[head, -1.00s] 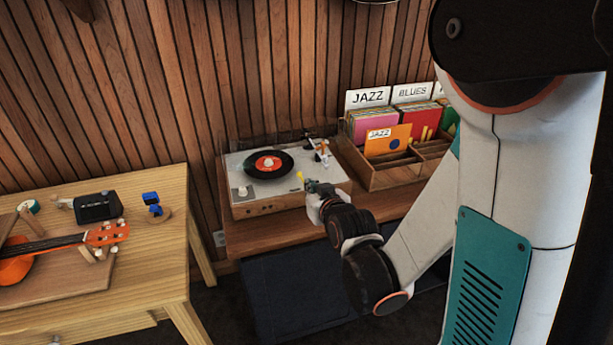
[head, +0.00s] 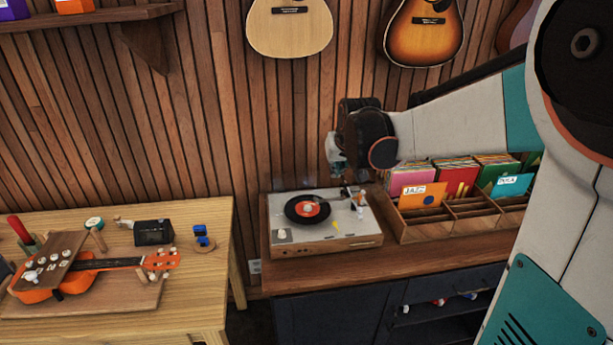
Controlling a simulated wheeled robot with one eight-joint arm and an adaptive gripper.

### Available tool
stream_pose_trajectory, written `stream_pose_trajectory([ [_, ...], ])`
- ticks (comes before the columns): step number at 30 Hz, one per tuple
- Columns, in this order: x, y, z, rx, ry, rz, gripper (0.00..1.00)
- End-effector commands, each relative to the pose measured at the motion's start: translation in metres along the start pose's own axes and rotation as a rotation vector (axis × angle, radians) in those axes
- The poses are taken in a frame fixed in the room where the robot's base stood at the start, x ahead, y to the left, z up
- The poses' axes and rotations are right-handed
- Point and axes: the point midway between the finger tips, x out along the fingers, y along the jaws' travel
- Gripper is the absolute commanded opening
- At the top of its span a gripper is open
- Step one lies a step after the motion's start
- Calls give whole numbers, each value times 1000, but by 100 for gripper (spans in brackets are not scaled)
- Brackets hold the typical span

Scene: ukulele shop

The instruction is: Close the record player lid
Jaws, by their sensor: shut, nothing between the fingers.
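The record player (head: 325,243) stands on the wooden cabinet against the slatted wall. A black record with a red label (head: 308,209) lies on its platter, and the tonearm is at its right. The lid is clear and hard to make out; faint edges (head: 277,184) rise along the rear of the deck, so it looks raised, but its angle is unclear. My gripper (head: 341,174) is shut and empty, pointing down above the rear of the player. I cannot tell whether it touches the lid.
A wooden record crate (head: 408,228) stands close to the right of the player. My arm reaches over it. A workbench (head: 205,265) with an orange ukulele (head: 35,292) is at left. Guitars (head: 289,25) hang on the wall above.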

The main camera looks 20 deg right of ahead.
Motion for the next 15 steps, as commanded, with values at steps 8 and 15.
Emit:
stream_pose_trajectory([
  [8, -9, 12, -9, 15, -41, 12, 0],
  [15, 33, 12, -7, 15, -39, 12, 0],
])
